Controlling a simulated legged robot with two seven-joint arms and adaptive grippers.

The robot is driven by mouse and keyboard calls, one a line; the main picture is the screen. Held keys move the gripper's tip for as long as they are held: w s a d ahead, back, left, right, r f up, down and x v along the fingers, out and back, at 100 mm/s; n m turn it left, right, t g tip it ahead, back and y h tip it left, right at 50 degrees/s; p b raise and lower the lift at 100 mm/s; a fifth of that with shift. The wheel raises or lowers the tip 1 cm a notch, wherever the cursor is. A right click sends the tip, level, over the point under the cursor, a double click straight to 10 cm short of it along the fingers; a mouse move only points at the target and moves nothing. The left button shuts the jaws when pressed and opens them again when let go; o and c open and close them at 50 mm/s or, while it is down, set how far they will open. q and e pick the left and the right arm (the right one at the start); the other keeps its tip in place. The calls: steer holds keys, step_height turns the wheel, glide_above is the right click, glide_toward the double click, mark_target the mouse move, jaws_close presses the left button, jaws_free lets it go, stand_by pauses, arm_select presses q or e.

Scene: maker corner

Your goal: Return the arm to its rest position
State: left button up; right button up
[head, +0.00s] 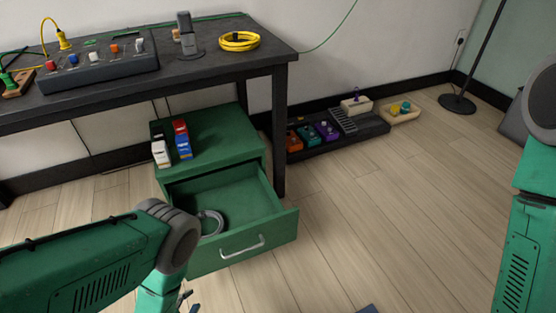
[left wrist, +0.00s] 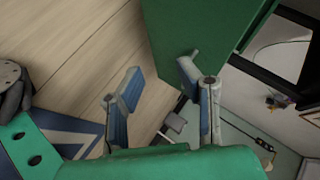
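My left arm (head: 90,262) reaches in from the left of the head view, bent at a joint in front of the green drawer cabinet (head: 215,140). Only a little of my left gripper (head: 188,302) shows at the bottom edge there. In the left wrist view my left gripper (left wrist: 163,88) has its two blue-padded fingers apart, with nothing between them. A green cabinet surface (left wrist: 200,30) lies beyond the fingers. My right arm (head: 527,245) stands at the right edge of the head view; its gripper is out of the picture.
The drawer (head: 275,222) is pulled open, with a grey cable coil (head: 211,222) inside. Several small red, blue, white and black items stand on the cabinet. A dark workbench (head: 270,57) stands behind. A low pedal board (head: 372,127) lies by the wall. The floor at right is mostly clear.

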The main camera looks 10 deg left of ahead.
arm_select(q)
steer(key=s+d+r+n+g, duration=0.1)
steer(key=s+r+n+g, duration=0.45)
steer(key=r, duration=0.45)
steer(key=s+d+r+n+g, duration=0.1)
steer(key=s+r+n+g, duration=0.5)
steer(key=r, duration=0.3)
step_height(320, 180, up, 13)
steer(key=p, duration=1.4)
steer(key=shift+w+n+t, duration=0.35)
